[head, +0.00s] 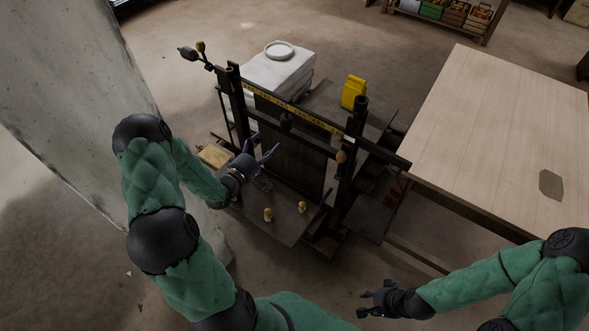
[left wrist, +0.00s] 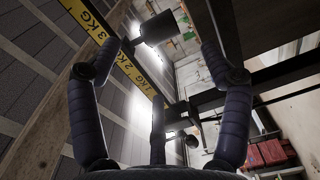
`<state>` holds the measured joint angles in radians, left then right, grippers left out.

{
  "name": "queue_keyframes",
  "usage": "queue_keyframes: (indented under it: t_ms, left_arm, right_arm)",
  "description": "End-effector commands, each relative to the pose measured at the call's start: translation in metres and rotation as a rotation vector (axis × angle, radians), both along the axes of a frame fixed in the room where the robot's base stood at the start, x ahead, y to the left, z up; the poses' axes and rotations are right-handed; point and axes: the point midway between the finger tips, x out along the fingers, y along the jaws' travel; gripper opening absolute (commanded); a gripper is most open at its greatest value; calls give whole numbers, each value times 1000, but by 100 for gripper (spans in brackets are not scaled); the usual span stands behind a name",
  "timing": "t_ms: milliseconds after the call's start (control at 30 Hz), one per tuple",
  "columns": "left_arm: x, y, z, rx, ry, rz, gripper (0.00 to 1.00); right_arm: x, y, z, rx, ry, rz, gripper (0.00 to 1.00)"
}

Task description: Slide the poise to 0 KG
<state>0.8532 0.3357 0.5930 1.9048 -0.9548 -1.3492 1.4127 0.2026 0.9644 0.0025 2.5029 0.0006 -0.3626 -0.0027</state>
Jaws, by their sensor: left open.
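The scale's beam (head: 305,113) carries a yellow strip with weight marks and runs between two dark posts. The poise (head: 286,121) is a dark cylinder hanging from the beam near its middle. In the left wrist view the poise (left wrist: 157,27) joins the beam (left wrist: 122,62) near the 2 KG mark, with 1 KG and 3 KG also showing. My left gripper (head: 266,151) is open and empty, in front of and below the beam. In the left wrist view the poise lies beyond and between its spread fingertips, apart from them. My right gripper (head: 368,301) is open and empty, low and away from the scale.
A white sack-like block (head: 280,72) and a yellow container (head: 353,92) stand behind the beam. A wooden table (head: 500,130) is at right. A concrete wall (head: 75,90) closes the left side.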

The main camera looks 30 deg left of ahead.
Motion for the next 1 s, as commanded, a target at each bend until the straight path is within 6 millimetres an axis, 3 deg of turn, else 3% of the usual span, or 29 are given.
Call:
queue_keyframes:
  t_ms: [433, 1000]
  left_arm:
    - [19, -41, -37, 100, 152, -22, 78]
    - [20, -94, -85, 231, 329, -93, 78]
  right_arm:
    - [0, 0, 41, 0, 0, 0, 40]
    - [0, 0, 78, 0, 0, 0, 40]
